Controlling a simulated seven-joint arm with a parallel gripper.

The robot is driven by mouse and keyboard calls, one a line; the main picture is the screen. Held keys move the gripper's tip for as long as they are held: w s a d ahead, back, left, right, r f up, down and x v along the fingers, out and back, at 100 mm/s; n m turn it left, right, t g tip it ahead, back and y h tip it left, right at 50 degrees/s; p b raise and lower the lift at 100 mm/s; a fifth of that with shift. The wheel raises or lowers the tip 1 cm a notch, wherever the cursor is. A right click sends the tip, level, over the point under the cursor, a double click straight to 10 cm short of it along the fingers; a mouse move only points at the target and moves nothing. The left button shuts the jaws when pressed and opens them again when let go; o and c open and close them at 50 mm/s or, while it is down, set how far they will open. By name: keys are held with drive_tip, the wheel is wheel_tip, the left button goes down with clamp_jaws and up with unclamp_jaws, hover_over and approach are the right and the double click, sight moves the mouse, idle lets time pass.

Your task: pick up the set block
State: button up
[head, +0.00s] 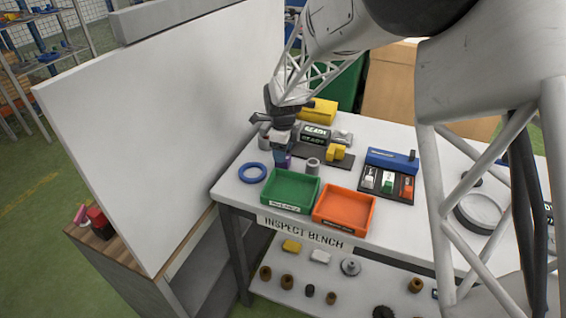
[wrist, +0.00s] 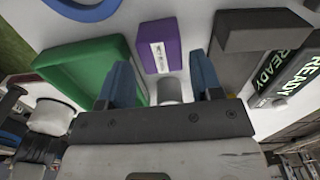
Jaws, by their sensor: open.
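A purple block (wrist: 160,46) with a white label, its print too small to read, lies on the white bench. I take it for the set block. In the head view only a little of the purple block (head: 284,161) shows, under my gripper (head: 281,154). In the wrist view my gripper (wrist: 162,75) is open with its two blue fingers apart. The purple block shows between and beyond the fingertips, and I see no contact. A grey cylinder (wrist: 169,88) also shows between the fingers in the wrist view; it stands right of the gripper in the head view (head: 313,165).
A green tray (head: 290,205) and an orange tray (head: 344,226) sit at the bench's front. A blue ring (head: 253,173) lies left. A yellow block (head: 337,152), READY displays (head: 315,133) and a blue-topped rack (head: 392,159) stand nearby. A tall white panel (head: 150,120) rises at left.

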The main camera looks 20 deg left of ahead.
drive_tip(key=shift+f, duration=1.75)
drive_tip(key=c, duration=0.9)
drive_tip(key=shift+o, duration=0.2)
drive_tip(key=shift+r, duration=5)
